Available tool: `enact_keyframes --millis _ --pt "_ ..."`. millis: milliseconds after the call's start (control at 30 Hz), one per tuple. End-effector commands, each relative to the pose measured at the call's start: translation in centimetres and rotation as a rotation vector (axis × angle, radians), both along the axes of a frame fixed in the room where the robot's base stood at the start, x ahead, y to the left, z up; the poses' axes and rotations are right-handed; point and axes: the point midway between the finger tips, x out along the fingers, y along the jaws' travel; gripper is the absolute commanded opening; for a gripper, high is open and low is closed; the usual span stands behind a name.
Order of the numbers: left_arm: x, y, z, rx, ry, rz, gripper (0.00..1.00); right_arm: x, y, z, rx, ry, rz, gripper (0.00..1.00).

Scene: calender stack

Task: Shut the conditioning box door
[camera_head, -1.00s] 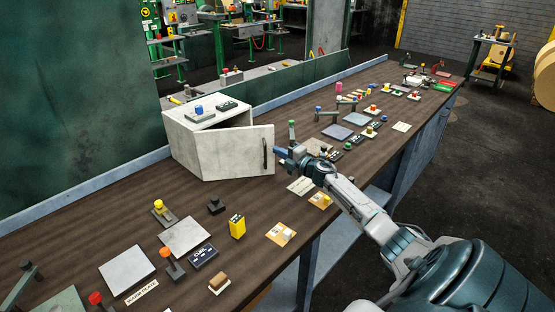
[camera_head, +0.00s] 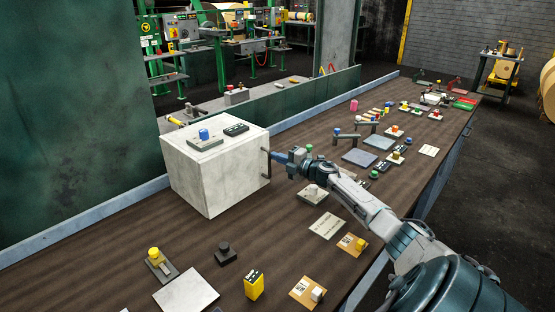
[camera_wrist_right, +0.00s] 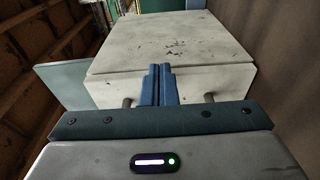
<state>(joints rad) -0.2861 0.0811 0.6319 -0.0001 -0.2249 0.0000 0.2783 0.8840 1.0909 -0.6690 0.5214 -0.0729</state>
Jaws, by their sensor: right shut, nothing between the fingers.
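The conditioning box (camera_head: 195,178) is a pale, scuffed cube on the bench, left of centre. Its door (camera_head: 238,180) lies against the box front, with no clear gap in the head view. A dark bar handle (camera_head: 266,162) stands near the door's right edge. My right gripper (camera_head: 280,156) is shut and empty, with its fingertips at the handle. In the right wrist view, the blue shut fingers (camera_wrist_right: 160,84) point at the door (camera_wrist_right: 205,82), between the two handle posts. I cannot tell whether they touch the door. My left gripper is out of view.
A control block with a blue knob (camera_head: 204,137) and a dark button unit (camera_head: 236,129) sit on the box top. A yellow block (camera_head: 254,284), a grey plate (camera_head: 186,289) and cards (camera_head: 327,226) lie in front. Several small devices fill the bench behind my arm.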

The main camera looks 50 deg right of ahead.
Motion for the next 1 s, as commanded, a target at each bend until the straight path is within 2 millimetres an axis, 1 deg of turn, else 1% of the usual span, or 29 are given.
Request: enact_keyframes --millis 133,333,433,633,767,967,1000 --pt "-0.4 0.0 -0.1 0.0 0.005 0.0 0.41 0.1 0.0 0.1 -0.001 -0.002 -0.002 0.0" --pt "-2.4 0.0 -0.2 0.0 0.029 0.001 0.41 0.1 0.0 0.1 0.0 -0.003 -0.001 0.0" --pt "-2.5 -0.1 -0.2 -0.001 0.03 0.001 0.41 0.1 0.0 0.1 0.0 -0.002 -0.001 0.0" --pt "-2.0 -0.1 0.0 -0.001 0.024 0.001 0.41 0.1 0.0 0.2 0.0 -0.002 -0.001 0.0" --pt "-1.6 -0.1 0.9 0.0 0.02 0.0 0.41 0.1 0.0 1.3 -0.001 -0.002 -0.001 0.0" --pt "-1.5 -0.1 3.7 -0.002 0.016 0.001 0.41 0.2 0.0 4.6 -0.001 -0.003 0.0 0.0" --pt "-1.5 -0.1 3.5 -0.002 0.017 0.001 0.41 -0.4 0.5 3.9 -0.001 0.001 0.001 0.0"
